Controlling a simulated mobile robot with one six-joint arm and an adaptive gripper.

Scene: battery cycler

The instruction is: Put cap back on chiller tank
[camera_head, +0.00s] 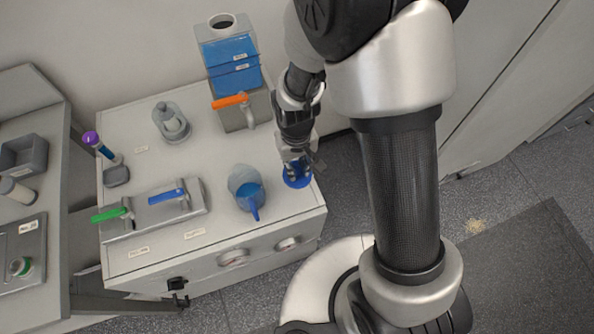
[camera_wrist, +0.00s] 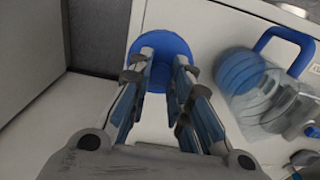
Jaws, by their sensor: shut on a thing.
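The blue cap (camera_head: 298,180) is at the right front corner of the white cabinet top. In the wrist view the round blue cap (camera_wrist: 163,47) shows between and beyond my fingertips. My gripper (camera_head: 294,158) points down at the cap and is shut on it; in the wrist view my gripper's fingers (camera_wrist: 160,75) sit on either side of it. Whether the cap touches the surface is hard to tell. The chiller tank (camera_head: 231,62), with blue liquid inside and an open round neck (camera_head: 222,21) on top, stands at the back of the cabinet.
A clear jug of blue liquid (camera_head: 246,189) stands left of my gripper; its blue handle (camera_wrist: 288,40) shows in the wrist view. An orange-handled valve (camera_head: 231,101) is in front of the tank. Blue (camera_head: 168,196) and green (camera_head: 110,214) handles lie at the left. A glass vessel (camera_head: 171,122) stands behind them.

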